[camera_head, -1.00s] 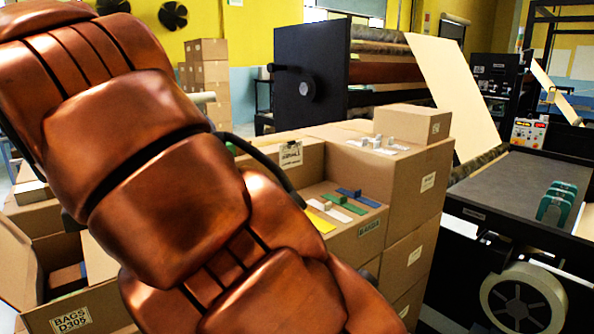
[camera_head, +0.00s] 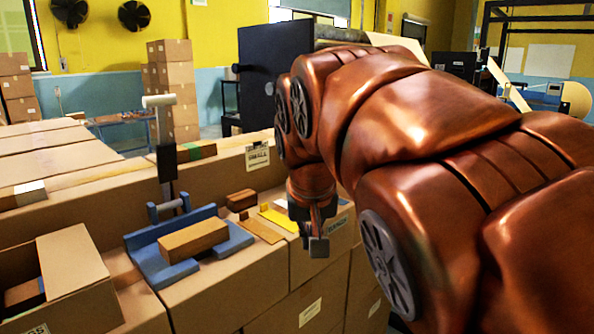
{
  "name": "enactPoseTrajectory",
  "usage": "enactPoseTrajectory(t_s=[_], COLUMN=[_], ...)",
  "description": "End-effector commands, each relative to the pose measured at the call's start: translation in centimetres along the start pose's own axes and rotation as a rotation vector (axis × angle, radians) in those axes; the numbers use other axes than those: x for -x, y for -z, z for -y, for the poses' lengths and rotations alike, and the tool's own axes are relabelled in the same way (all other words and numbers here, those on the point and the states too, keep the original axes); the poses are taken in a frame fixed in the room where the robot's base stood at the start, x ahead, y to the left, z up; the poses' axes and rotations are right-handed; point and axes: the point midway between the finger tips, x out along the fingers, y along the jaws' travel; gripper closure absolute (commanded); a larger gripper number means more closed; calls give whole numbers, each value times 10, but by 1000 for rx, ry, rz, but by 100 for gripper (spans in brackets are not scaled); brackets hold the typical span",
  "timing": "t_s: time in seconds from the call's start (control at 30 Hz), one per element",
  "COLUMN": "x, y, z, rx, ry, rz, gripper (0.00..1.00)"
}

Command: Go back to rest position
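My copper-coloured arm fills the right half of the head view, bending from the right edge up and over to the left. No held object is visible there. My arm hides much of the boxes and machine behind it.
Left of my gripper, a blue fixture (camera_head: 150,262) holds a brown block (camera_head: 194,240) on a box top. A yellow piece (camera_head: 279,218) and a small brown block (camera_head: 241,199) lie nearby. An open box (camera_head: 75,262) stands at lower left.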

Motion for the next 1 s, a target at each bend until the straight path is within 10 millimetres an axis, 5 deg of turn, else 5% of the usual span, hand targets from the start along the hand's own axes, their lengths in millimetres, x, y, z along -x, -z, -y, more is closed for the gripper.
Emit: enactPoseTrajectory(t_s=[0.2,0.43,0.8,1.0], x=[-27,-53,-85,-94], y=[-67,-150,-295,-345], z=[-61,-102,-123,-121], rx=[-75,-122,-127,-109], ry=[-21,-20,18,39], rz=[126,256,464,533], gripper=[100,100,100,100])
